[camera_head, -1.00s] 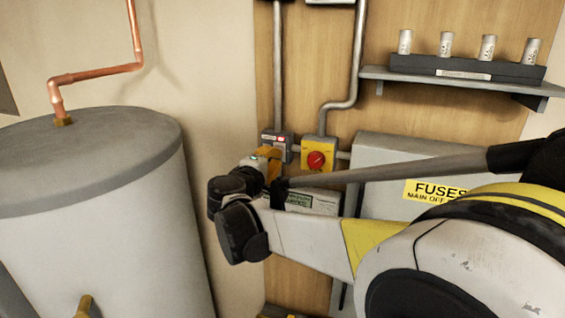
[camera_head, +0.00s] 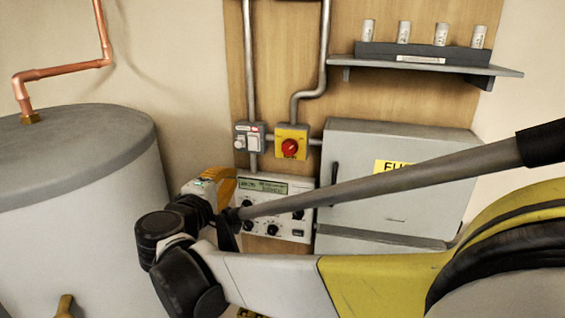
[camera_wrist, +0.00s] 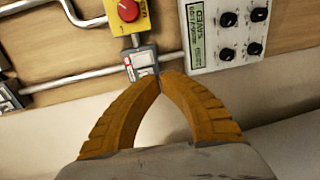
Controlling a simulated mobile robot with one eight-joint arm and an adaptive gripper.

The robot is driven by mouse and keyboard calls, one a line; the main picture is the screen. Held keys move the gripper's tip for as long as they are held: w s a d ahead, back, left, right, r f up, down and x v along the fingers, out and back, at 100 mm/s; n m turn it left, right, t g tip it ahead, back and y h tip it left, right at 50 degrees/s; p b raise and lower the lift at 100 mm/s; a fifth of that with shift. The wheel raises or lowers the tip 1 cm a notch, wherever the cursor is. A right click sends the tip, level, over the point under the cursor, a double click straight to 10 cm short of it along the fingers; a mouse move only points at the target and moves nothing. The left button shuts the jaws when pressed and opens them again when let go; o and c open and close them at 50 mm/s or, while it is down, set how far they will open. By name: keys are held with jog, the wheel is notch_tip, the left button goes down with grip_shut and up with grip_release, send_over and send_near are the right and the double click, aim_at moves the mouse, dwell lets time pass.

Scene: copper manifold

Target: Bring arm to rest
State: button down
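My arm reaches from the right in the head view, with the orange gripper (camera_head: 222,183) at its far end, left of the control panel. In the wrist view the two curved fingers of my gripper (camera_wrist: 161,80) meet at their tips, with nothing visible between them. A grey switch box (camera_wrist: 141,62) shows just beyond the tips, seemingly apart from them. It is also in the head view (camera_head: 248,137), left of a yellow isolator box (camera_head: 282,152) with a red knob (camera_head: 290,148).
A white control panel (camera_head: 293,188) with dials is on the wooden board beside my arm. A grey fuse cabinet (camera_head: 390,145) is to the right, below a shelf (camera_head: 440,67) with several small cylinders. A large tank (camera_head: 75,215) with copper pipe (camera_head: 70,71) stands left.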

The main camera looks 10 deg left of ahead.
jog(key=shift+w+d+f, duration=0.1)
jog(key=s+d+f+m+g+h+b, duration=0.1)
jog(key=d+f+m+g+b, duration=0.45)
jog(key=d, duration=0.85)
jog(key=s+d+f+m+g+h+b, duration=0.15)
jog(key=d+f+b, duration=0.35)
jog(key=d+f, duration=0.65)
jog(key=s+d+f+m+g+y+b, duration=0.2)
jog(key=s+d+f+m+y+b, duration=0.2)
jog(key=s+d+f+m+b, duration=0.6)
jog(key=s+d+f+b, duration=0.2)
jog(key=s+d+f, duration=0.3)
jog(key=s+f, duration=0.4)
jog(key=shift+d, duration=0.2)
jog(key=shift+s, duration=0.1)
